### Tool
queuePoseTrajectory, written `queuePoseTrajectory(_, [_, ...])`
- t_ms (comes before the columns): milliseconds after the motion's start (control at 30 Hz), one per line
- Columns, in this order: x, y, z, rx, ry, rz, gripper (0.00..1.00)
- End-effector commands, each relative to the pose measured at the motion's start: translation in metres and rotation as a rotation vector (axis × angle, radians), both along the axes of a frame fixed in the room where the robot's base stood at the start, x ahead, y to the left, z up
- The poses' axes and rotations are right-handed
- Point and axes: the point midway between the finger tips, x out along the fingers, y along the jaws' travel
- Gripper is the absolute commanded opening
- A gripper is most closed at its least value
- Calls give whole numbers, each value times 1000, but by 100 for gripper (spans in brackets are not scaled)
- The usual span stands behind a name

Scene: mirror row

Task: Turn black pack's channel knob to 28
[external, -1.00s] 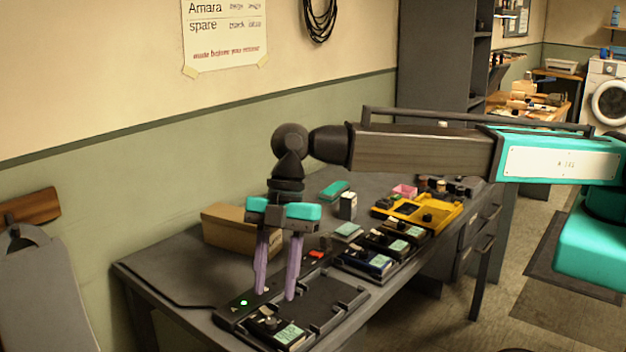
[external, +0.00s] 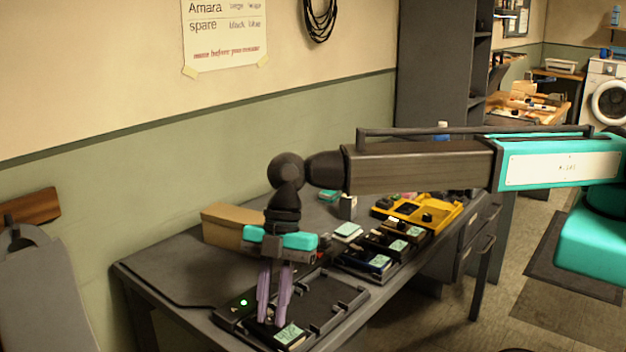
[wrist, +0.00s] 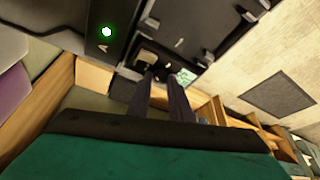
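The black pack (external: 291,335) lies at the near left end of the dark charging tray (external: 335,308), with a pale green label or screen at its right. Its label also shows in the wrist view (wrist: 186,76). My gripper (external: 272,324) points straight down over the pack's left part, where its channel knob is. Its two purple fingers are close together with a narrow gap, and their tips are at the pack. The fingers (wrist: 163,76) hide the knob, so I cannot tell whether they touch it. The number on the pack is too small to read.
A green light (external: 243,302) glows on the tray's left strip. Several other packs, one with a blue front (external: 378,263), sit farther back. A yellow tray (external: 432,208) and a cardboard box (external: 222,228) stand behind. A paper note (external: 226,35) hangs on the wall.

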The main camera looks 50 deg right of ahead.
Motion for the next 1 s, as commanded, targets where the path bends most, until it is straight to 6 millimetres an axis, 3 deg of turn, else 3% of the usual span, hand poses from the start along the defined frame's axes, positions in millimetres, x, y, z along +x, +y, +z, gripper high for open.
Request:
queuePoseTrajectory(33, [0,0,0,0,0,0,10])
queuePoseTrajectory(100, [0,0,0,0,0,0,0])
queuePoseTrajectory(367, [-1,-1,-1,-1,0,-26,0])
queuePoseTrajectory(1000, [-5,-1,0,0,0,-350,0])
